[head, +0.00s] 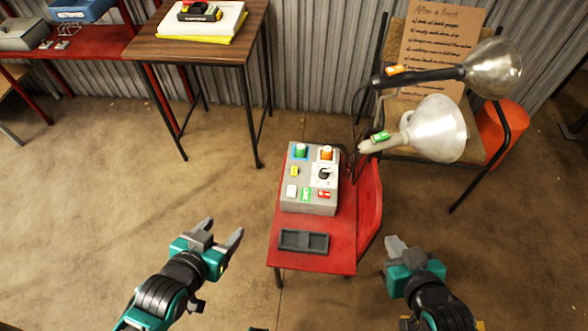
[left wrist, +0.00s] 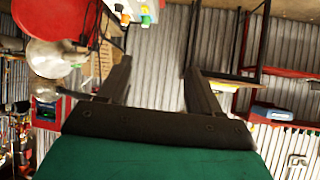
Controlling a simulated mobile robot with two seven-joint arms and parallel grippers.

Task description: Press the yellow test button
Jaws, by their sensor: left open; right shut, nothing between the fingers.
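A grey control box (head: 308,207) stands on a red chair seat in the middle of the head view. The small yellow button (head: 294,171) is on the left part of its top, below a green knob (head: 300,151). My left gripper (head: 222,231) is open and empty, to the lower left of the box and apart from it. The open left fingers also show in the left wrist view (left wrist: 158,64), with part of the box (left wrist: 133,8) at the top edge. My right gripper (head: 394,244) is shut and empty, to the lower right of the box.
The red seat (head: 341,248) also holds a dark tray (head: 303,242). Two lamps (head: 433,128) on a chair stand close at the right of the box. A wooden table (head: 215,48) is at the back left. Floor between my left gripper and the seat is clear.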

